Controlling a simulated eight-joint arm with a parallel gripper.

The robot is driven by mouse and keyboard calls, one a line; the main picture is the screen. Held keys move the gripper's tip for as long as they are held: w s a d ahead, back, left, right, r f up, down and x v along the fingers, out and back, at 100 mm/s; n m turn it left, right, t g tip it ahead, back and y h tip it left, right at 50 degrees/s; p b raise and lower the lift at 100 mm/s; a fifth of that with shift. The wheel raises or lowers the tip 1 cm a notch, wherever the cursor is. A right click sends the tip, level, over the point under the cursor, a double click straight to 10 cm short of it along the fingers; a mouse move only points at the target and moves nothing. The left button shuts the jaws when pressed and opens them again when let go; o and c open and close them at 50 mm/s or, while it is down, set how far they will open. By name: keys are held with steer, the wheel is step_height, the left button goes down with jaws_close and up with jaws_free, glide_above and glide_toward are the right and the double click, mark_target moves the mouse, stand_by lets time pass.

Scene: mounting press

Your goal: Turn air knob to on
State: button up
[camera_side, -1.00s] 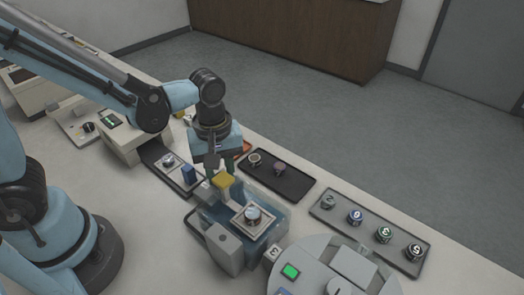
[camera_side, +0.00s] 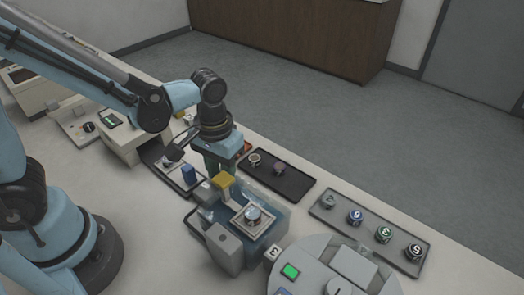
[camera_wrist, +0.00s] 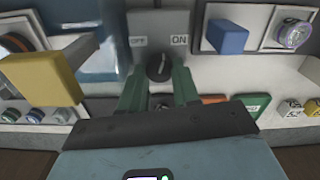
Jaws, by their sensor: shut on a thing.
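The air knob (camera_wrist: 159,68) is a dark round knob on a grey panel (camera_wrist: 160,22), with OFF marked at its upper left and ON at its upper right. A pale line on the knob points up and slightly right, between the two marks. My gripper (camera_wrist: 159,82) has its green fingers shut on the knob, one on each side. In the side view my gripper (camera_side: 217,168) points down behind the yellow block (camera_side: 222,180), and the knob is hidden there.
The yellow block (camera_wrist: 42,78) stands close on the left in the wrist view. A blue block (camera_side: 188,173) is to the left of my gripper. A black tray (camera_side: 290,185) with two small round pieces and a grey tray (camera_side: 345,237) with several numbered pieces lie to the right.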

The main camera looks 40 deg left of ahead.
steer(key=shift+m, duration=0.6)
steer(key=o, duration=1.1)
steer(key=shift+c, duration=0.2)
steer(key=shift+r, duration=4)
